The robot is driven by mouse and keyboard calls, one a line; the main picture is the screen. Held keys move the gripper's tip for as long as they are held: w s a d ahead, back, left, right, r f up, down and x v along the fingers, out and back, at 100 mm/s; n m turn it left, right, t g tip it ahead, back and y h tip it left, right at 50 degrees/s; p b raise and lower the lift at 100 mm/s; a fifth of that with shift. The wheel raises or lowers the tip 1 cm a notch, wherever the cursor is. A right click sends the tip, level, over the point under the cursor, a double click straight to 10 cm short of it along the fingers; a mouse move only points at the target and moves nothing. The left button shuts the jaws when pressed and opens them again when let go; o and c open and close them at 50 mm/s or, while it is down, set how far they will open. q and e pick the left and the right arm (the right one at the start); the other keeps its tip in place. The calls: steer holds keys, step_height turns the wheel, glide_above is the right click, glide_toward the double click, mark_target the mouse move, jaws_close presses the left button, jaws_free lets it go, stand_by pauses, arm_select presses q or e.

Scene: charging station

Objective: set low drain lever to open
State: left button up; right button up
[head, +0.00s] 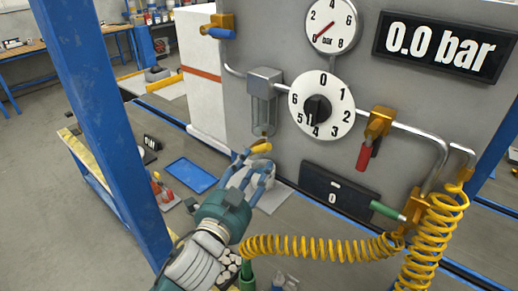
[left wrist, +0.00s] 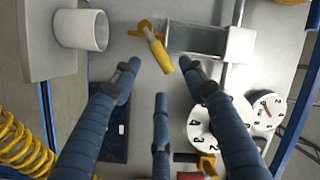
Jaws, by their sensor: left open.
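The low drain lever (head: 260,147) is a small yellow handle under the clear bowl (head: 263,112) on the grey panel. In the left wrist view the lever (left wrist: 160,54) slants out from a yellow fitting at the bowl's end. My left gripper (head: 254,164), with blue fingers, is just below the lever in the head view. In the left wrist view its fingers (left wrist: 158,75) are spread, with the lever's handle between the upper two tips; I see no clear contact. My right gripper is not in view.
A white cup (left wrist: 80,29) stands close by the left fingers. A selector dial (head: 320,106), a red-handled valve (head: 367,148), a green-handled valve (head: 387,210) and a yellow coiled hose (head: 320,247) are to the right. A blue post (head: 105,120) stands left of my arm.

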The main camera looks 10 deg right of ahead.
mark_target(264, 150)
arm_select(q)
steer(key=p+x, duration=0.1)
steer(key=x, duration=0.7)
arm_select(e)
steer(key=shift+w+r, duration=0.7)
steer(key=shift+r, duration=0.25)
arm_select(q)
jaws_close()
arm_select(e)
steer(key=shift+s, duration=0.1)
